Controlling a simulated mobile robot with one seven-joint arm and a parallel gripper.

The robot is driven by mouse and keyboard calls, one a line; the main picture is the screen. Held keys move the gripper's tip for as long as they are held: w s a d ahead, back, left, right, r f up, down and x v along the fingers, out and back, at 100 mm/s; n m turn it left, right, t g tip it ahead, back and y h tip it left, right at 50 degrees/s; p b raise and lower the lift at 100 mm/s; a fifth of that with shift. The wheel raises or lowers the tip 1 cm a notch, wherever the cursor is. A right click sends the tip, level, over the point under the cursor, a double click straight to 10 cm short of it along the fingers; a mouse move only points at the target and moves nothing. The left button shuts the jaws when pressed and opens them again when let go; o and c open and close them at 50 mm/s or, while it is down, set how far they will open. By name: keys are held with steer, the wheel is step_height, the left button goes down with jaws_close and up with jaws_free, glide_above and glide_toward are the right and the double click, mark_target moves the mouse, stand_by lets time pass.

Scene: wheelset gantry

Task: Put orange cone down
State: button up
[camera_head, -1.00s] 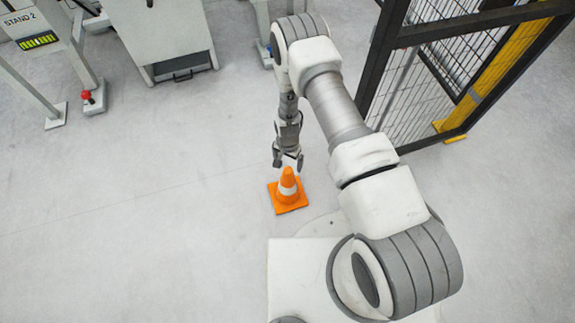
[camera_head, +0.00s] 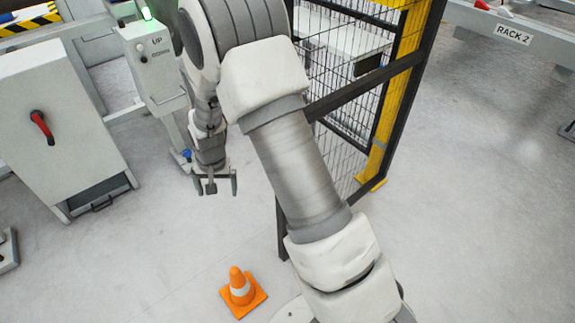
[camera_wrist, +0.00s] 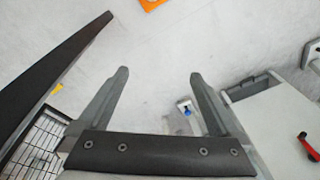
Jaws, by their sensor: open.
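The orange cone (camera_head: 241,288) with a white band stands upright on its square base on the grey floor, near the bottom middle of the head view. In the wrist view only a corner of its orange base (camera_wrist: 150,4) shows at the top edge. My gripper (camera_head: 221,187) is open and empty. It hangs above and apart from the cone, farther from my base. Its two fingers (camera_wrist: 157,80) are spread in the wrist view with bare floor between them.
A black mesh fence (camera_head: 345,90) with a yellow post stands right of my gripper. A grey cabinet with a red handle (camera_head: 42,125) and a control box marked UP (camera_head: 153,60) stand left. RACK 2 (camera_head: 513,34) is at upper right. Floor around the cone is clear.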

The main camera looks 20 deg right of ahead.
steer(key=s+d+r+n+t, duration=0.1)
steer(key=s+d+r, duration=0.15)
steer(key=r, duration=0.45)
steer(key=s+d+r, duration=0.1)
steer(key=s+r, duration=0.3)
steer(key=r, duration=0.4)
steer(key=s+d+r+n+t, duration=0.1)
steer(key=s+d+r, duration=0.15)
steer(key=r, duration=0.45)
steer(key=s+d+r+n+t, duration=0.1)
steer(key=s+d+r, duration=0.1)
steer(key=s, duration=0.6)
steer(key=s+d+r, duration=0.1)
steer(key=s+r, duration=0.4)
steer(key=s, duration=0.3)
steer(key=shift+s+d+r+n+t, duration=0.25)
steer(key=shift+s+d+n+t, duration=0.05)
steer(key=shift+d+n+t, duration=0.1)
step_height(320, 180, up, 24)
steer(key=p, duration=2.4)
